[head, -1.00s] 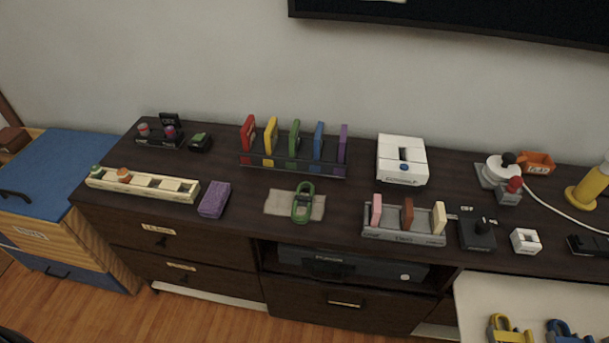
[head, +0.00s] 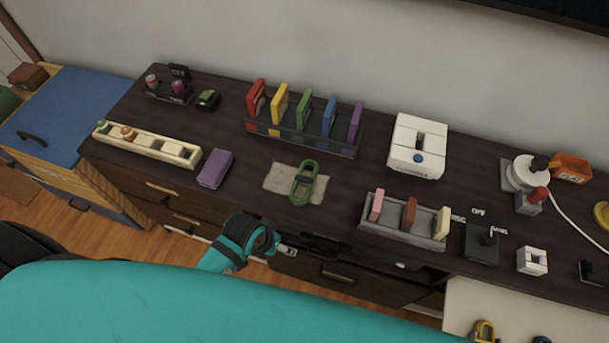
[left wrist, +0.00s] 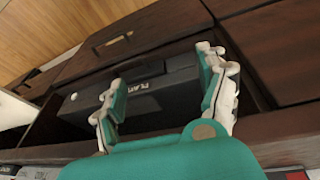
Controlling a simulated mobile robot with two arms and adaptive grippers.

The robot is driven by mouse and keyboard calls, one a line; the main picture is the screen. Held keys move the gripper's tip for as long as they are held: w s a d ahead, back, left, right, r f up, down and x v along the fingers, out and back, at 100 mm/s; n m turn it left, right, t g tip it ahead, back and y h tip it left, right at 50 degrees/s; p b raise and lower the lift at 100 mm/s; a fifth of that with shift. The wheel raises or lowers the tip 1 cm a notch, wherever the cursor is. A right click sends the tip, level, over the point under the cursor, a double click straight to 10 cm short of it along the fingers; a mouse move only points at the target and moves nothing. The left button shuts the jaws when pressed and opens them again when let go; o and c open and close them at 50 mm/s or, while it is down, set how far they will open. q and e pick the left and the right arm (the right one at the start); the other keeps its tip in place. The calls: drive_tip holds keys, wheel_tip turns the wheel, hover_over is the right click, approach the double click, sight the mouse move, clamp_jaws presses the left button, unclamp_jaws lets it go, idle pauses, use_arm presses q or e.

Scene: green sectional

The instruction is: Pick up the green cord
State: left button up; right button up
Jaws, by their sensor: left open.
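The green cord (head: 293,197), a coiled loop, lies on a beige cloth (head: 318,190) on the dark cabinet top in the head view. My left gripper (head: 287,249) is in front of the cabinet, below and to the left of the cord, and touches nothing that I can make out. In the left wrist view the left gripper (left wrist: 164,88) is open and empty, facing the cabinet front and a dark box in its shelf. The cord is not visible there. My right gripper is not in view.
A purple block (head: 215,168) lies left of the cloth. A rack of coloured panels (head: 301,141) stands behind it, and a grey rack (head: 424,223) stands to its right. A white console (head: 417,147) is farther back. Bare cabinet top surrounds the cloth.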

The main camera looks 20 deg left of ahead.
use_arm(q)
wheel_tip(320, 180, up, 11)
drive_tip(key=w+d+p, duration=0.1)
drive_tip(key=d, duration=0.1)
wheel_tip(320, 180, up, 15)
drive_tip(key=n+g+y, duration=0.1)
drive_tip(key=g, duration=0.2)
hover_over(300, 189)
wheel_tip(300, 189, down, 12)
drive_tip(key=shift+s+r+p, duration=0.15)
drive_tip(key=shift+r+p, duration=0.1)
drive_tip(key=shift+p, duration=0.55)
drive_tip(key=shift+f+p, duration=0.3)
drive_tip(key=shift+f, duration=2.65)
drive_tip(key=c, duration=1.3)
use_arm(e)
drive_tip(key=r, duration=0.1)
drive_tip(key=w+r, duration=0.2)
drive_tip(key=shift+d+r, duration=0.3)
